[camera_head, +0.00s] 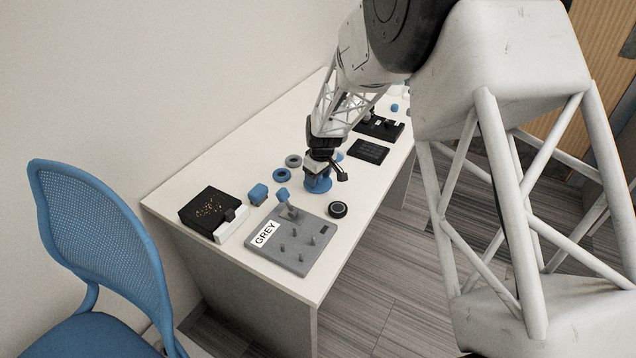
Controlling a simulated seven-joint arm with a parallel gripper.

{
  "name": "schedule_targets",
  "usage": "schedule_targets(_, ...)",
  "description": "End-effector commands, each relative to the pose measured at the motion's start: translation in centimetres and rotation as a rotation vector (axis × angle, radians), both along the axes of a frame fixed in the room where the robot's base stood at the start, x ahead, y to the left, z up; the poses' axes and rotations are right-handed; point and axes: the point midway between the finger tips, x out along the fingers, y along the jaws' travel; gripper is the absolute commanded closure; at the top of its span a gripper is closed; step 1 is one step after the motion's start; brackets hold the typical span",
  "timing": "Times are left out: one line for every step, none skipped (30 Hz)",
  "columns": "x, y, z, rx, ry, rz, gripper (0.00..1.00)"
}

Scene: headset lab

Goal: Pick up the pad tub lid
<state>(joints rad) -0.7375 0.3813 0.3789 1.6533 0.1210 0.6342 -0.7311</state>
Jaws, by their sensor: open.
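My gripper (326,171) is over the middle of the white table, pointing down, with its dark fingers apart. Directly below it is a round blue tub-like piece (317,186), partly hidden by the gripper. I cannot tell whether the fingers touch it, or whether its top is a separate lid. No lid is clearly marked as the pad tub lid. A small black round piece (337,210) with a lighter ring on top lies in front of the gripper, apart from it.
A blue ring (280,175) and a grey ring (293,160) lie left of the gripper. A grey pegged board (290,262) labelled GREY, a blue block (257,194) and a black box (205,207) are nearer. A dark tray (369,151) lies behind. A blue chair (95,230) stands left.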

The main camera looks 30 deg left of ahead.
Motion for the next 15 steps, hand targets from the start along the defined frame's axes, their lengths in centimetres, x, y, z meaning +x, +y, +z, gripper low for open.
schedule_targets(0.00,0.00,0.00,0.000,0.000,0.000,0.40)
schedule_targets(0.00,0.00,0.00,0.000,0.000,0.000,0.40)
schedule_targets(0.00,0.00,0.01,0.000,0.000,0.000,0.40)
schedule_targets(0.00,0.00,0.01,0.000,0.000,0.000,0.40)
schedule_targets(0.00,0.00,0.01,0.000,0.000,0.000,0.40)
schedule_targets(0.00,0.00,0.01,0.000,0.000,0.000,0.40)
schedule_targets(0.00,0.00,0.01,0.000,0.000,0.000,0.40)
schedule_targets(0.00,0.00,0.02,0.000,0.000,0.000,0.40)
schedule_targets(0.00,0.00,0.02,0.000,0.000,0.000,0.40)
schedule_targets(0.00,0.00,0.02,0.000,0.000,0.000,0.40)
schedule_targets(-0.01,0.00,0.01,0.000,0.000,0.000,0.41)
schedule_targets(-0.01,0.00,0.01,0.000,0.000,0.000,0.47)
schedule_targets(-0.01,0.00,0.02,0.000,0.000,0.000,0.52)
schedule_targets(-0.01,0.00,0.02,0.000,0.000,0.000,0.57)
schedule_targets(0.00,0.00,0.02,0.000,0.000,0.000,0.63)
